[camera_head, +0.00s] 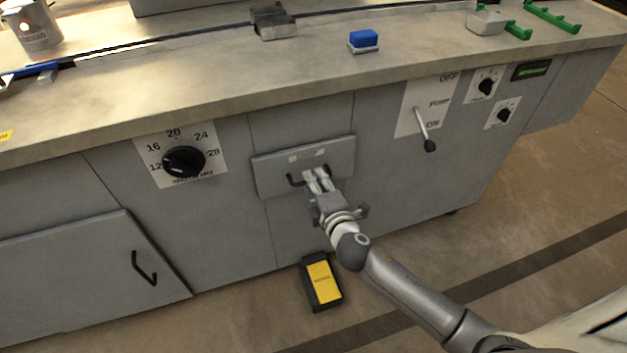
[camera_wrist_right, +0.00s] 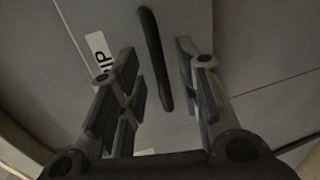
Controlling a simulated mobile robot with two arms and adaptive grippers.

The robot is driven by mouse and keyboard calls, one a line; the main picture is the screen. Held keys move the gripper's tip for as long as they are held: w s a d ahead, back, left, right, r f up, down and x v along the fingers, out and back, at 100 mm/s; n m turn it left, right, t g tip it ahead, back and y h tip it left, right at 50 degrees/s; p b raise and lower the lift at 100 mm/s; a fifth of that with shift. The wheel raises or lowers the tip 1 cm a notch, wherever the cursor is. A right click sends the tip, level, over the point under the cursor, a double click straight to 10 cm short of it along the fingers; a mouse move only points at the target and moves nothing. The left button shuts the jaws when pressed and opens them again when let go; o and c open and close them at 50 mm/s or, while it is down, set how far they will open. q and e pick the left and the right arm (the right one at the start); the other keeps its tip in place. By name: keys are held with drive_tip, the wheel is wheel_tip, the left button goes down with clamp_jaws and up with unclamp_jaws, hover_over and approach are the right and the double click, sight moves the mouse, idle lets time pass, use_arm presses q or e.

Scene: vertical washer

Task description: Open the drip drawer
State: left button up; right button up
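The drip drawer (camera_head: 263,178) is a grey panel in the front of the washer, with a label and a black bar handle (camera_head: 291,181). It appears to stand slightly proud of the cabinet face. My right gripper (camera_head: 318,178) is at the drawer front, over the handle. In the right wrist view the black handle (camera_wrist_right: 153,60) lies between the two spread fingers of the right gripper (camera_wrist_right: 158,85), with gaps on both sides. Part of a label (camera_wrist_right: 100,58) shows beside it. My left gripper is not in view.
A dial (camera_head: 184,161) is left of the drawer and a pump lever (camera_head: 424,130) is right of it. A yellow-topped pedal (camera_head: 321,283) sits on the floor below. A lower left door (camera_head: 80,260) has its own black handle. The countertop is above.

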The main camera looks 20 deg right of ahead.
drive_tip(key=shift+x, duration=1)
clamp_jaws()
drive_tip(key=shift+s, duration=0.1)
